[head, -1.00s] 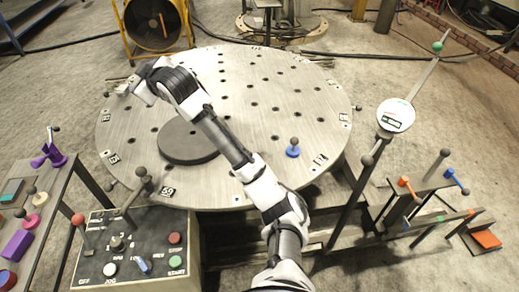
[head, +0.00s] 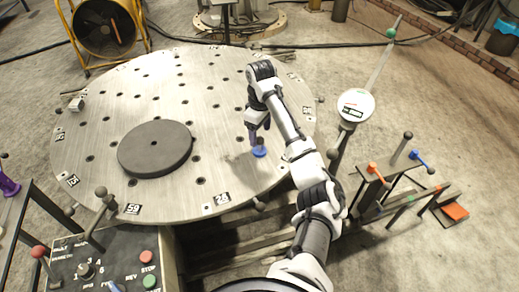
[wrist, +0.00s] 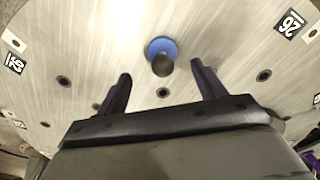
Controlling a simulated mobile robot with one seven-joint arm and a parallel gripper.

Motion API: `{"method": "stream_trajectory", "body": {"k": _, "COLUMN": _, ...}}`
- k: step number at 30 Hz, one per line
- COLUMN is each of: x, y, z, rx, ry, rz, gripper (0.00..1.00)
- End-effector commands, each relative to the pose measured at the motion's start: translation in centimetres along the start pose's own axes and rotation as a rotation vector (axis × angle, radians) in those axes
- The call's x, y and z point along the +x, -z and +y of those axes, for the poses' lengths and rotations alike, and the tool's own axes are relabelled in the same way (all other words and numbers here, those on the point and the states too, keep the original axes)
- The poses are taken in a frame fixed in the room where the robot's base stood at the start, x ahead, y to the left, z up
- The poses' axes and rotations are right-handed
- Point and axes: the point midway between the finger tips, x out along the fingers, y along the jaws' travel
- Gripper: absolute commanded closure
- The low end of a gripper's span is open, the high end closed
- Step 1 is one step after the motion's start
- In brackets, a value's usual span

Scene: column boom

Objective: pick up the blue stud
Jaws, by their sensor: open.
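The blue stud (head: 259,152) stands on the round grey table (head: 85,120), right of the dark disc. It has a blue round base and a dark ball knob on top. In the wrist view the blue stud (wrist: 161,48) sits just past the fingertips, between their lines, with its knob toward the camera. My gripper (head: 258,135) is over the stud, pointing down, and partly hides it in the head view. In the wrist view my gripper (wrist: 161,78) has its two dark fingers spread with nothing between them.
A dark disc (head: 155,148) lies on the table to the left. A control box (head: 100,265) with levers is at the front left. A pole with a white dial (head: 355,105) and a rack with coloured handles (head: 400,185) stand at the right. The table has several holes.

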Motion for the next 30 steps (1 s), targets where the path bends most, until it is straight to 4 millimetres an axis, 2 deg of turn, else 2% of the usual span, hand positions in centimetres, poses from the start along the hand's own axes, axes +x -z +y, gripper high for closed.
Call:
{"method": "stream_trajectory", "body": {"k": 2, "x": 1.1, "y": 0.0, "z": -0.1, "rx": 0.000, "ry": 0.001, "rz": 0.001, "gripper": 0.31}}
{"method": "stream_trajectory", "body": {"k": 8, "x": 1.9, "y": 0.0, "z": -0.1, "rx": 0.001, "ry": 0.000, "rz": 0.001, "gripper": 0.31}}
{"method": "stream_trajectory", "body": {"k": 18, "x": 6.1, "y": -0.1, "z": -0.5, "rx": 0.001, "ry": 0.000, "rz": -0.001, "gripper": 0.31}}
{"method": "stream_trajectory", "body": {"k": 25, "x": 6.6, "y": -0.1, "z": -0.4, "rx": 0.001, "ry": -0.002, "rz": 0.001, "gripper": 0.31}}
{"method": "stream_trajectory", "body": {"k": 30, "x": 6.6, "y": 0.0, "z": -0.4, "rx": 0.000, "ry": -0.002, "rz": 0.001, "gripper": 0.52}}
